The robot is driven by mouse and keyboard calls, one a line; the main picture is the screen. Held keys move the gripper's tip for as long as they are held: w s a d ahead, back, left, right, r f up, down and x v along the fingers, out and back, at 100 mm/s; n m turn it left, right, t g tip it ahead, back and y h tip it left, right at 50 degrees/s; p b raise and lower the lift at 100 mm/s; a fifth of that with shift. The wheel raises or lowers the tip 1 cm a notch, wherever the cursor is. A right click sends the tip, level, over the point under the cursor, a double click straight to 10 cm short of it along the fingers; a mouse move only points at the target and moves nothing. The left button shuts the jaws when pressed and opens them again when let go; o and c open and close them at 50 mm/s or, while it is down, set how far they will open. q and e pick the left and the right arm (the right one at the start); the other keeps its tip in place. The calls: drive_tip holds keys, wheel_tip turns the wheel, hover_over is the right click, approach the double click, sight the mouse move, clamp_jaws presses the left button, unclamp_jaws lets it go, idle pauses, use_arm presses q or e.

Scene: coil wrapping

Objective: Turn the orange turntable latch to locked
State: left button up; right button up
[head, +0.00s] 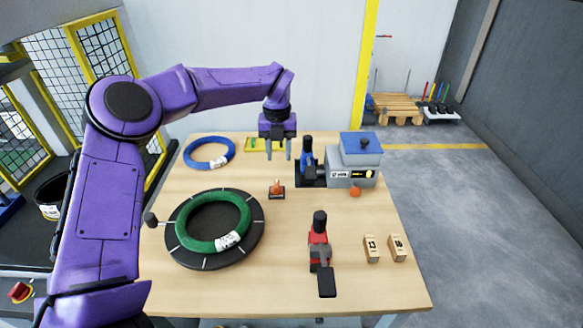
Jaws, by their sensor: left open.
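A small orange latch (276,184) stands on a dark base on the table, just right of the round black turntable (254,249). I cannot tell its locked or unlocked position from this view. A green coil (182,222) with a white label lies on the turntable. My left gripper (275,157) hangs fingers down beyond the latch, open and empty, apart from it. My right gripper is not in view.
A blue coil (187,153) lies at the back left near a yellow-green tray (251,145). A grey and blue machine (350,178) with an orange knob (355,191) stands at right. A red tool (318,250) and two wooden blocks (372,250) are in front. Bare wood surrounds the latch.

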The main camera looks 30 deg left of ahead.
sight(278, 182)
use_arm(q)
drive_tip(key=f, duration=0.1)
drive_tip(key=s+f, duration=0.1)
drive_tip(key=f+p, duration=0.1)
drive_tip(key=shift+s+f, duration=0.4)
drive_tip(key=shift+s+f+p, duration=0.5)
drive_tip(key=shift+s+f, duration=0.55)
drive_tip(key=shift+f, duration=0.05)
drive_tip(key=w+f, duration=0.1)
drive_tip(key=f, duration=0.1)
drive_tip(key=w+f, duration=0.1)
drive_tip(key=f, duration=0.1)
drive_tip(key=shift+w, duration=0.3)
drive_tip(key=shift+s+r, duration=0.15)
drive_tip(key=shift+s, duration=0.1)
drive_tip(key=shift+s+r, duration=0.2)
drive_tip(key=shift+s, duration=0.05)
drive_tip(key=c, duration=0.3)
clamp_jaws()
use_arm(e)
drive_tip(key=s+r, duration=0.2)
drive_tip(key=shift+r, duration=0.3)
